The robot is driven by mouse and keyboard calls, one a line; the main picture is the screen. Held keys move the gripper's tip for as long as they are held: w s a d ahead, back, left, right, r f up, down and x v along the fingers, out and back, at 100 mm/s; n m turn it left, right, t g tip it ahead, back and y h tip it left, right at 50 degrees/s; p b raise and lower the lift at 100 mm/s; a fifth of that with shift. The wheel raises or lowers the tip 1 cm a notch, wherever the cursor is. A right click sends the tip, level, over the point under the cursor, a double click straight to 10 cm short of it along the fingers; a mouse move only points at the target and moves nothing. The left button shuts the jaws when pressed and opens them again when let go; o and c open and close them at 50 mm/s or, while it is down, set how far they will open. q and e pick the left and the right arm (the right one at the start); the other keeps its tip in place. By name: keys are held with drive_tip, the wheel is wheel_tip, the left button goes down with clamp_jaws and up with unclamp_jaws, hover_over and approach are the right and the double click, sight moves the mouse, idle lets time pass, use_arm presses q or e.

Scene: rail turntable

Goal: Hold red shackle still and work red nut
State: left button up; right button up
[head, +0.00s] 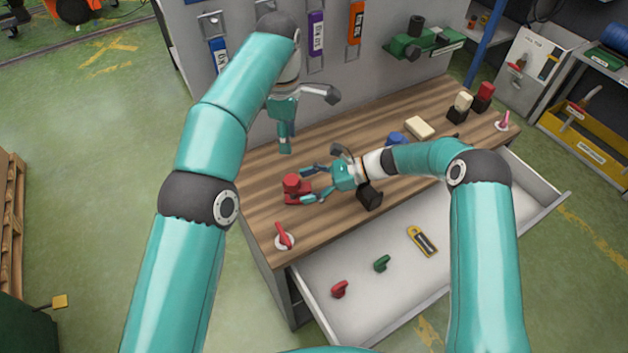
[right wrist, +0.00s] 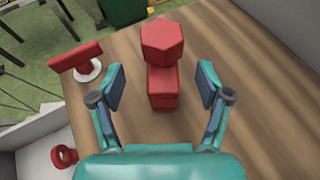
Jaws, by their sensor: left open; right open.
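A red hexagonal nut (right wrist: 162,42) sits on top of a red block-like body (right wrist: 163,88), which I take for the red shackle. In the head view the nut (head: 292,181) and the body (head: 297,196) stand near the bench's left part. My right gripper (head: 308,186) is open, its fingers on either side of the red body. In the right wrist view my right gripper (right wrist: 161,84) shows gaps between both fingers and the body. My left gripper (head: 286,146) hangs pointing down above the bench, behind the nut. It is open.
A red lever on a white base (head: 284,238) stands at the bench's front left. The open drawer (head: 385,305) holds red and green pieces and a yellow tool.

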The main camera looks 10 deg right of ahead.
drive_tip(key=shift+x, duration=1.3)
drive_tip(key=shift+c, duration=0.2)
clamp_jaws()
